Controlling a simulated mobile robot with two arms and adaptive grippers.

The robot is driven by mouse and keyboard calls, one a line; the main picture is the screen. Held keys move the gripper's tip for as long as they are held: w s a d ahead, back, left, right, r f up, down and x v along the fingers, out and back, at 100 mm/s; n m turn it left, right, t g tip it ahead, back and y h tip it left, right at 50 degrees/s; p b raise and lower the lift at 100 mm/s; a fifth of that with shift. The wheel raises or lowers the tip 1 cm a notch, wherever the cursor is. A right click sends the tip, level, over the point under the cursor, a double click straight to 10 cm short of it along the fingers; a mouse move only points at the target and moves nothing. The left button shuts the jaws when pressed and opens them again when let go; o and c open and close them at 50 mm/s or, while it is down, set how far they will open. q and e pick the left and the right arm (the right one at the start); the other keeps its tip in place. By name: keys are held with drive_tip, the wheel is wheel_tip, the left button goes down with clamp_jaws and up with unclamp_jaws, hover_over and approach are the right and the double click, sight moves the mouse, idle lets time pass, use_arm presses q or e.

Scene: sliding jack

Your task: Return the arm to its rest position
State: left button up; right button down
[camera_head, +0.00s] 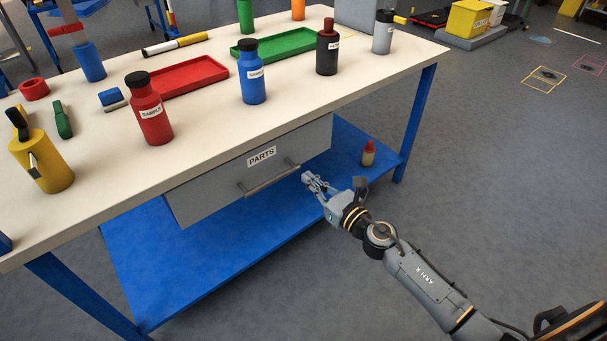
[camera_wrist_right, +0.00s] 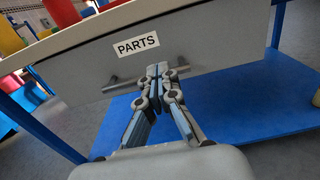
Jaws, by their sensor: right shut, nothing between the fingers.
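My right gripper (camera_head: 312,181) is in front of the workbench, near the right end of the handle (camera_head: 268,181) of the grey PARTS drawer (camera_head: 215,186). The drawer front hangs below the white tabletop. In the right wrist view the gripper's fingers (camera_wrist_right: 158,72) are together, with nothing between them. There they overlap the middle of the handle (camera_wrist_right: 122,84), below the PARTS label; I cannot tell whether they touch it. My left gripper is not in view.
A blue lower shelf (camera_head: 190,265) carries a small bottle (camera_head: 368,155).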

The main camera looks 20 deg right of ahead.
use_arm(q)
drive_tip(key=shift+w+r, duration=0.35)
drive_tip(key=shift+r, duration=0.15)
use_arm(e)
drive_tip(key=shift+v, duration=1)
